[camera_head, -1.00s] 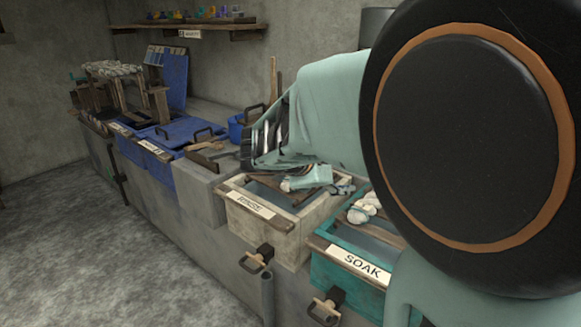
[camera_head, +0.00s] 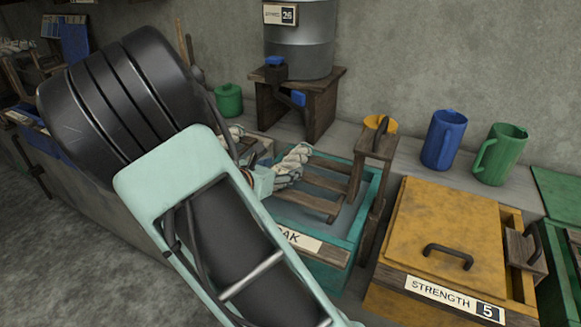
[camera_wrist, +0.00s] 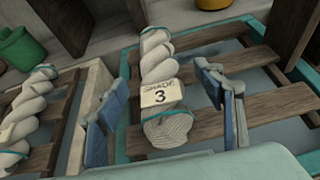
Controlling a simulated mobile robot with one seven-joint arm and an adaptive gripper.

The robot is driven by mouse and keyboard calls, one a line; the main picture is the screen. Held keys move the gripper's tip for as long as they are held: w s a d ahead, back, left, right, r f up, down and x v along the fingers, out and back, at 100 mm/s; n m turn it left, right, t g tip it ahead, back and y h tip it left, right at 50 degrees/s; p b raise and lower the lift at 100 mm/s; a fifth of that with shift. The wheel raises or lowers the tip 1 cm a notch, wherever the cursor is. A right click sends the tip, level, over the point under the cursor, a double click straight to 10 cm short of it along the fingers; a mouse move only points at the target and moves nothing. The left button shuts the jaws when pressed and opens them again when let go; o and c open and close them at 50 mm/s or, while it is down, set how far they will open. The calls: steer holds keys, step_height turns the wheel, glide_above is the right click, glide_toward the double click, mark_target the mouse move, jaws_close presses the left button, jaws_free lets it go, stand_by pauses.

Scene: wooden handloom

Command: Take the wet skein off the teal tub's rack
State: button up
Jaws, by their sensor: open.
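The wet skein (camera_wrist: 158,55) is a twisted pale bundle with a teal tie and a tag reading "SHADE 3" (camera_wrist: 160,94). It lies on the slatted wooden rack (camera_wrist: 270,106) of the teal tub (camera_wrist: 127,70). In the head view the skein (camera_head: 294,160) lies at the left part of the teal tub (camera_head: 357,233), whose label is partly covered by my arm. My gripper (camera_wrist: 166,108) is open, with one blue-grey finger on each side of the skein and a clear gap on the right. My gripper (camera_head: 262,180) is partly hidden in the head view.
Another twisted skein (camera_wrist: 30,108) lies on the neighbouring rack to the left. A wooden stand (camera_head: 372,150) rises at the teal tub's right. A yellow "STRENGTH 5" box (camera_head: 440,235), blue jug (camera_head: 443,140), green jug (camera_head: 499,154) and grey barrel (camera_head: 299,45) stand around.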

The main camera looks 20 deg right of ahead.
mark_target(291, 163)
steer(key=shift+b+x, duration=0.9)
steer(key=shift+x, duration=2.25)
steer(key=shift+a, duration=0.1)
steer(key=shift+c, duration=0.6)
steer(key=c, duration=1.2)
steer(key=shift+c, duration=0.2)
